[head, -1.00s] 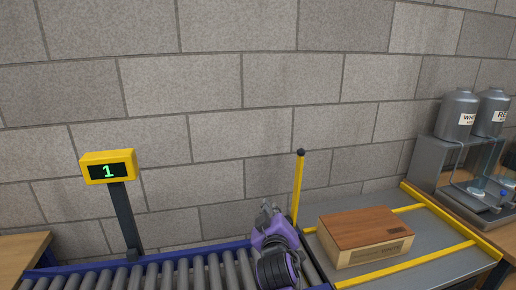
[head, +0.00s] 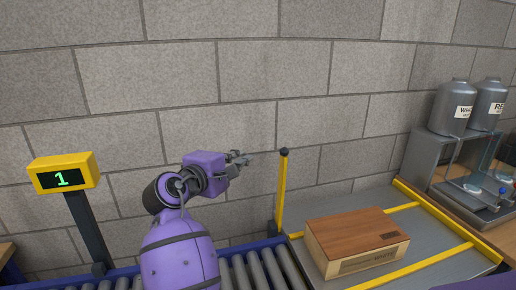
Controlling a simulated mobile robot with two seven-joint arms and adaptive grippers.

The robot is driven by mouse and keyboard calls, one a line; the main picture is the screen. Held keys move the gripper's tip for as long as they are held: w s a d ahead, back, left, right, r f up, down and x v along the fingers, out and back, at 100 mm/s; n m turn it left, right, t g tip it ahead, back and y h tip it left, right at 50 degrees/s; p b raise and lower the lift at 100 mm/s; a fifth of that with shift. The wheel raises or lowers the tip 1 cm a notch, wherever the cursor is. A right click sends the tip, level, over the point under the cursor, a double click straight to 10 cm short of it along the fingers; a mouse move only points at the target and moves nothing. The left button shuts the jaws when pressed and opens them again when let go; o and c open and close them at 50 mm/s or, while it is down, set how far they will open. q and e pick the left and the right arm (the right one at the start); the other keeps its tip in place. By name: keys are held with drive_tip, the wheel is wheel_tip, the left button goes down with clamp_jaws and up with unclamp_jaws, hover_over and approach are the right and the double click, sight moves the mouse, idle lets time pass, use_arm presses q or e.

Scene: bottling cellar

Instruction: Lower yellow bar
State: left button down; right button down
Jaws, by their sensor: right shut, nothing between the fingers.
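The yellow bar (head: 282,190) stands upright with a dark round knob (head: 284,152) on its top. It rises where the roller conveyor meets the grey platform, in front of the block wall.
A wooden box (head: 358,235) lies on the grey platform (head: 435,235) with yellow rails, right of the bar. The roller conveyor (head: 262,272) runs at the bottom. A yellow display reading 1 (head: 63,173) stands at left. Grey tanks (head: 452,110) stand on a metal unit at right.

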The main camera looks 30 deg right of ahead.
drive_tip(key=w+d+p, duration=0.1)
drive_tip(key=d+p, duration=0.1)
drive_tip(key=d, duration=0.7)
drive_tip(key=shift+w+f, duration=0.2)
drive_tip(key=shift+f, duration=0.15)
drive_tip(key=shift+d, duration=0.1)
idle(0.4)
